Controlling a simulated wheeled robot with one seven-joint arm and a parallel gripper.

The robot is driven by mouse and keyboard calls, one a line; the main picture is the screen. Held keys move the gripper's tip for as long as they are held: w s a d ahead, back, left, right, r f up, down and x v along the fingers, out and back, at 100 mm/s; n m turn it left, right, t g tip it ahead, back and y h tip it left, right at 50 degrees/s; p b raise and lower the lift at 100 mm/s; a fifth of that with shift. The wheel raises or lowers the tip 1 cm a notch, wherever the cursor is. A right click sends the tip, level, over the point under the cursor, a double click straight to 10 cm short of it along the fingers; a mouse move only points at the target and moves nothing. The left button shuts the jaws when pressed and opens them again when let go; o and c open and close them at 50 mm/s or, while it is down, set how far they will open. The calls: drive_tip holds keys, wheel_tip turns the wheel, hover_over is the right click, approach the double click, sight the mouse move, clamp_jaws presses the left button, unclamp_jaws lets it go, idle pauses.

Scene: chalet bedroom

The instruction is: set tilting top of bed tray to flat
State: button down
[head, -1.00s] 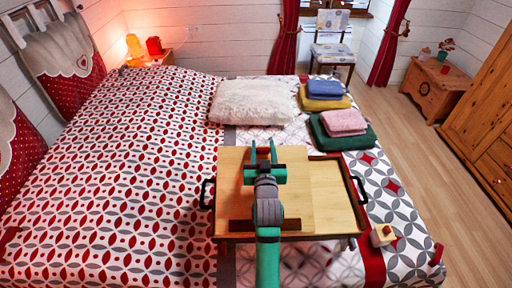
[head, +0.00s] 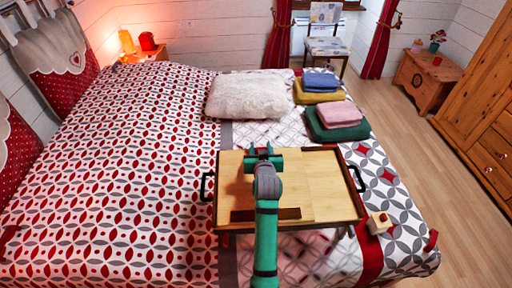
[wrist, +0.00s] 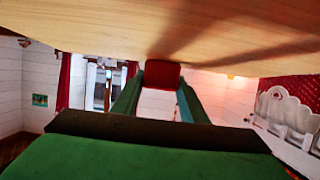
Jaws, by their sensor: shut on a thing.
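The bed tray (head: 335,215) stands on the bed, with a dark rim and black side handles. Its pale wooden tilting top (head: 235,190) covers the left part and looks low, close to level with the fixed right part. I cannot tell whether it lies fully flat. My green gripper (head: 263,152) is at the top's far edge, with my arm reaching over the tray. In the wrist view, the wooden top (wrist: 200,25) fills the upper part. My gripper (wrist: 160,78) is shut on a small red piece (wrist: 161,75) close against the wood; the contact is partly hidden.
A white fluffy pillow (head: 248,95) lies beyond the tray. Folded blue and yellow cloths (head: 319,88) and pink and green ones (head: 338,118) are stacked at right.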

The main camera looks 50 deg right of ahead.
drive_tip(key=c, duration=1.1)
unclamp_jaws()
drive_tip(key=v, duration=1.1)
drive_tip(key=shift+c, duration=0.5)
